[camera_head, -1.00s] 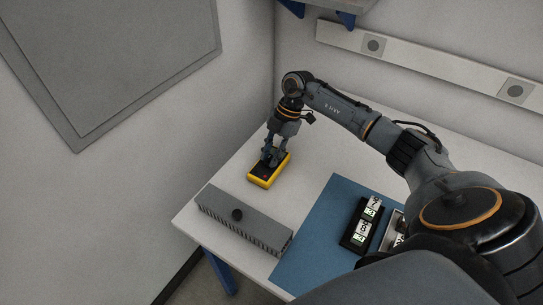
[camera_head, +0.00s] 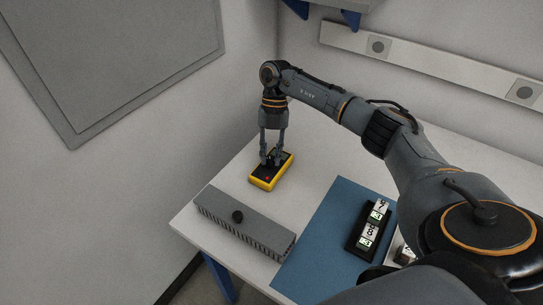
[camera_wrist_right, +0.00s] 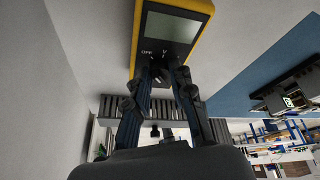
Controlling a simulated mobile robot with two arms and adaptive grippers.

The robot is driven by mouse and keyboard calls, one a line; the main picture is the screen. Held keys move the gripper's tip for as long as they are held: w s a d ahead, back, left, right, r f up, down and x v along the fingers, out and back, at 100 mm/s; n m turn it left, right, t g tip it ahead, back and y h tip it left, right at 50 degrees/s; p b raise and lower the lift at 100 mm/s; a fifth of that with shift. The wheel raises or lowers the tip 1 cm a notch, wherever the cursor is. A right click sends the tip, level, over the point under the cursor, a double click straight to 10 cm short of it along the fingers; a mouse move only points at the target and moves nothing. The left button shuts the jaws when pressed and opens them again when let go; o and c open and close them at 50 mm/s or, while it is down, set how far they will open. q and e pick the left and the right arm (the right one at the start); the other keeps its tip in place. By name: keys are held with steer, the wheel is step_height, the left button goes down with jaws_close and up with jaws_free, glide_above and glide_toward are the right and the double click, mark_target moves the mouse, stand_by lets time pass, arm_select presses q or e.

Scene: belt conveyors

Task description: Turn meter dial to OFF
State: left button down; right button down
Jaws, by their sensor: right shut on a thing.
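A yellow and black meter (camera_head: 259,183) lies on the white table near the back corner. In the right wrist view the meter (camera_wrist_right: 171,26) shows its grey screen and the labels OFF and V above the dark dial (camera_wrist_right: 160,67). My right gripper (camera_head: 272,160) points down over the meter. In the wrist view its fingertips (camera_wrist_right: 161,76) are closed around the dial, one on each side, and partly hide it. The dial's exact pointing direction is hard to tell. My left gripper is in neither view.
A grey finned box (camera_head: 262,237) with a black knob stands in front of the meter. A blue mat (camera_head: 318,232) to the right holds a black device (camera_head: 356,243) with small displays. Walls close off the left and back. Bare white table surrounds the meter.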

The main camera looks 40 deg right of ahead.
steer(key=shift+n, duration=0.4)
steer(key=c, duration=1.1)
jaws_free()
steer(key=shift+c, duration=0.2)
steer(key=v, duration=1.2)
steer(key=shift+a, duration=0.2)
